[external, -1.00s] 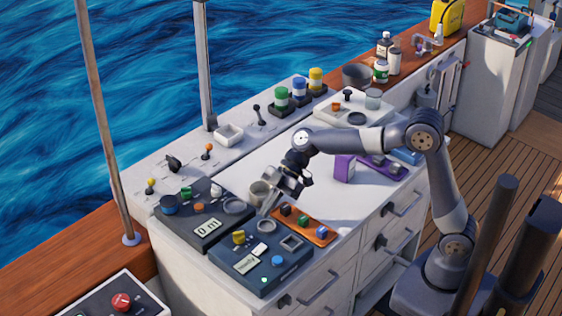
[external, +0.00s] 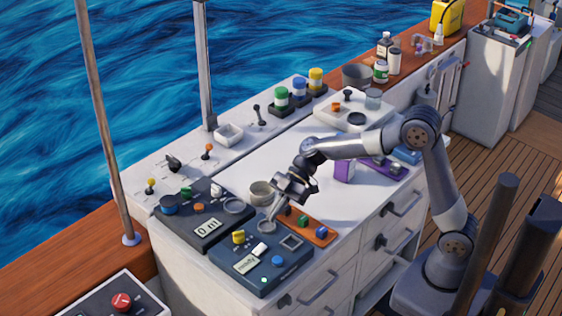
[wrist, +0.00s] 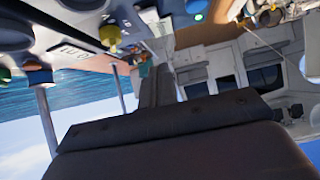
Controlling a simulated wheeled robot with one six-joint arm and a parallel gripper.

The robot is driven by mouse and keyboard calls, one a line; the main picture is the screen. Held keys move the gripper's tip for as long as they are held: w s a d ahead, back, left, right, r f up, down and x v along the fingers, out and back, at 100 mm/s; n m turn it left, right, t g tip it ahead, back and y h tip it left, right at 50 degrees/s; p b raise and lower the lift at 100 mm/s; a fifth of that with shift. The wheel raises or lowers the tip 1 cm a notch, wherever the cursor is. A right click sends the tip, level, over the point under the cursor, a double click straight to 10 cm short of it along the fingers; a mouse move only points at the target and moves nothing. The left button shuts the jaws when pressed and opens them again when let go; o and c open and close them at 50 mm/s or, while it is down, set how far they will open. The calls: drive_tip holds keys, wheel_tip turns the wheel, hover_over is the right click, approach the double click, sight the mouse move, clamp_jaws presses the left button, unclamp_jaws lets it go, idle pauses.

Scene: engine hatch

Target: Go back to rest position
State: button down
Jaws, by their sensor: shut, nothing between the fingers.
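My gripper (external: 270,222) is shut and empty. In the external view it points down and left, low over the far edge of the front dark blue panel (external: 232,276), beside the orange tray (external: 322,238) with small coloured blocks. My arm reaches over the white counter from the right, bent at the elbow. In the wrist view the dark gripper body fills the lower middle, and its fingers (wrist: 157,85) show together. Whether the fingertips touch the panel cannot be told.
A small bowl (external: 261,193) stands just left of my gripper. A purple block (external: 344,170) stands under my forearm. A second dark panel (external: 207,228) lies to the left. Bottles (external: 384,45) and coloured jars (external: 298,90) stand at the back. The white counter's middle is mostly clear.

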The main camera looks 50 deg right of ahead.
wheel_tip(320, 180, up, 8)
drive_tip(key=a+m+h+p, duration=0.2)
drive_tip(key=m+h+p, duration=0.5)
drive_tip(key=m+p, duration=0.5)
drive_tip(key=shift+s+f+m+g+h, duration=0.15)
drive_tip(key=shift+m+g+h, duration=0.2)
drive_tip(key=shift+m, duration=1.25)
drive_tip(key=shift+a, duration=0.1)
drive_tip(key=c, duration=2.2)
unclamp_jaws()
